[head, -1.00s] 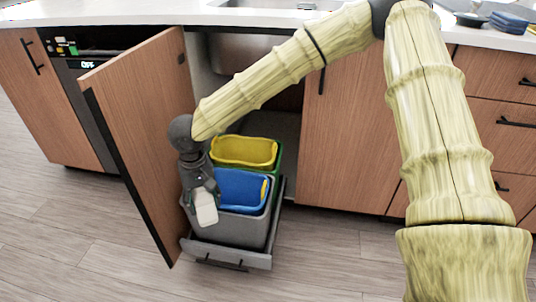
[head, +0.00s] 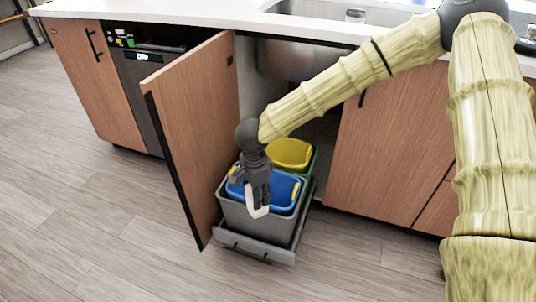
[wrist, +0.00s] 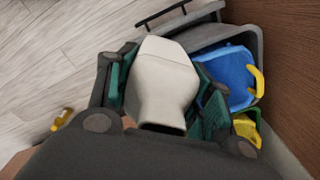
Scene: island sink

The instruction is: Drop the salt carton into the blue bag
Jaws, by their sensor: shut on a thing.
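The white salt carton (wrist: 163,78) is held between the green pads of my gripper (wrist: 165,90) in the wrist view. In the head view the carton (head: 257,210) hangs tilted below my gripper (head: 257,195), in front of the blue bag. The blue bag (head: 287,190) lines the front grey bin, and its mouth is open. In the wrist view the blue bag (wrist: 224,72) lies to the right of the carton. My gripper and the carton hide part of its left side and front. How high the carton is above the rim is hard to tell.
A yellow bag (head: 291,153) lines a green bin behind the blue one. The grey bin (head: 255,225) stands in a pulled-out drawer (head: 270,254). An open cabinet door (head: 192,125) stands close to the left of my gripper. The floor in front is clear.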

